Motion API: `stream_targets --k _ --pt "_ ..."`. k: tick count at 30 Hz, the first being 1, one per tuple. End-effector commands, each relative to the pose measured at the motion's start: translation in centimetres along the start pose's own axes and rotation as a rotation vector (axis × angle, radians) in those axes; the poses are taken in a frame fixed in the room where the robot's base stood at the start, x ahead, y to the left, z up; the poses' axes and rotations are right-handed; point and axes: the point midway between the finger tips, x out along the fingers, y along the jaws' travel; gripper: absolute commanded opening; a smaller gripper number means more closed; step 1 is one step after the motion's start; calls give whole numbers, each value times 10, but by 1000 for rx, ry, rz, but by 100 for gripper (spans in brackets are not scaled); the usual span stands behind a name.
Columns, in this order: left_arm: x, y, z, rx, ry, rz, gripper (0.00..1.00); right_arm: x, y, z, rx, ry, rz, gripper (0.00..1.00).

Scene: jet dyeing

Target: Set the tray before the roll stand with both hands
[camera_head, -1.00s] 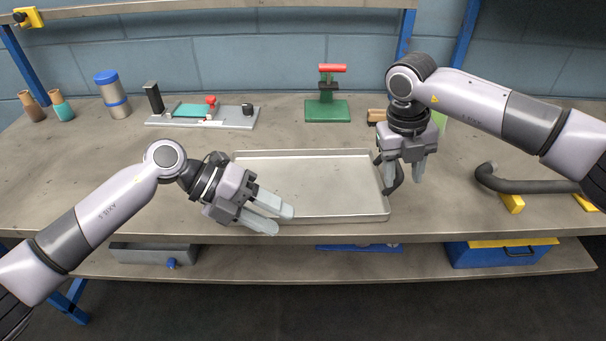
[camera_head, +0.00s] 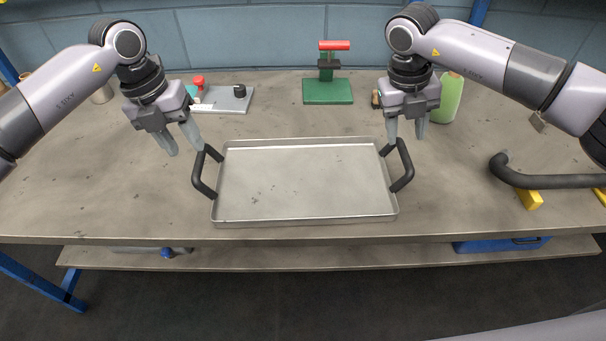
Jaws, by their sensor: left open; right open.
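The tray (camera_head: 310,218) is a shallow, empty metal pan lying flat on the table near its front edge. It has a dark left handle (camera_head: 197,178) and a dark right handle (camera_head: 407,172). My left gripper (camera_head: 186,150) is open and empty, pointing down just behind the left handle. My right gripper (camera_head: 406,138) is open and empty, pointing down by the back end of the right handle. I cannot tell whether either gripper touches a handle. A green stand with a red bar (camera_head: 329,90) is behind the tray; I cannot tell whether it is the roll stand.
A grey plate (camera_head: 232,103) with small parts lies at back left. A light green cylinder (camera_head: 449,98) stands behind my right gripper. A dark bent pipe (camera_head: 545,181) with yellow blocks (camera_head: 530,199) lies at right. The table left of the tray is clear.

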Motion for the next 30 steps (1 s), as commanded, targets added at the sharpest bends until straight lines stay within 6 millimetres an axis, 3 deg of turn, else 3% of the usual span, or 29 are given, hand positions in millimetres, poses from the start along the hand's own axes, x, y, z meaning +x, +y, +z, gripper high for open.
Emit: stream_targets --k 15,27,28,30 --pt "63 0 0 -1 2 -1 44 63 0 -1 1 3 -1 46" --pt "71 -1 0 1 0 -1 44 71 0 0 0 1 -1 46" --pt "71 0 0 1 0 -1 41 71 0 0 0 1 -1 43" --pt "71 0 0 1 0 -1 18 71 0 0 0 1 -1 20"
